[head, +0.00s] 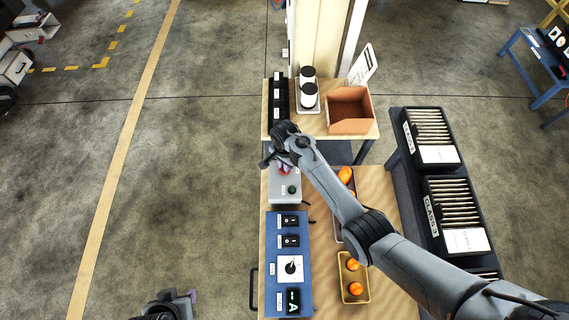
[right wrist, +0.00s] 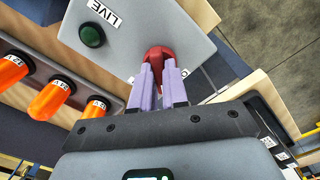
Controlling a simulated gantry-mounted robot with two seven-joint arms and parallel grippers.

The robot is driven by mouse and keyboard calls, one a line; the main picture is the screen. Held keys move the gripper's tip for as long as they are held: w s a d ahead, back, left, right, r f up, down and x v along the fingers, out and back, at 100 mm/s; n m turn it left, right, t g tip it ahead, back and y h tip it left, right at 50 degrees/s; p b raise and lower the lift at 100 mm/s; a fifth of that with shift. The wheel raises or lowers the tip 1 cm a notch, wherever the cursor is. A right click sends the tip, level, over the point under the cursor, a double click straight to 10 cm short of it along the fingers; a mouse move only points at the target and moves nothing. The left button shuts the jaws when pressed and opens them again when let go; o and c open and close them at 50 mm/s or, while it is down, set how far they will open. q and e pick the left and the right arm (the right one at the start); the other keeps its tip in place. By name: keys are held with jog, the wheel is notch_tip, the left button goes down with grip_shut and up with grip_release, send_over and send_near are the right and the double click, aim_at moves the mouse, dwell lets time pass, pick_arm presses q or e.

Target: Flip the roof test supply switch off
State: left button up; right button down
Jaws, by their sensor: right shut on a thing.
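A grey switch box (head: 285,190) sits on the wooden trolley top, with a green lamp (head: 291,189) and a red switch handle (head: 284,170). In the right wrist view the box (right wrist: 130,25) carries a LIVE label next to the dark green lamp (right wrist: 92,36). My right gripper (right wrist: 159,75) is shut on the red handle (right wrist: 158,54), its pale purple fingers at the handle's near end. In the head view my right gripper (head: 279,165) covers the far part of the box. My left gripper (head: 180,298) is at the bottom edge, left of the trolley, over the floor; its jaws are unclear.
A blue panel (head: 276,250) with switches and a dial stands nearer on the trolley. Orange items lie in a yellow tray (head: 367,284) to its right. Beyond are an open brown box (head: 363,126) and white cylinders. Black file racks (head: 446,170) stand right. Floor at left is clear.

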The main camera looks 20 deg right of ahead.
jog(key=shift+r+n+p, duration=0.15)
jog(key=shift+n+p, duration=0.4)
jog(key=shift+n, duration=0.15)
jog(key=shift+n+p, duration=0.4)
jog(key=shift+n, duration=0.3)
jog(key=n+p, duration=0.1)
jog(key=n, duration=0.1)
jog(key=shift+n, duration=1.3)
jog(key=shift+p, duration=0.3)
jog(key=c, duration=1.1)
grip_release()
jog(key=shift+c, duration=0.2)
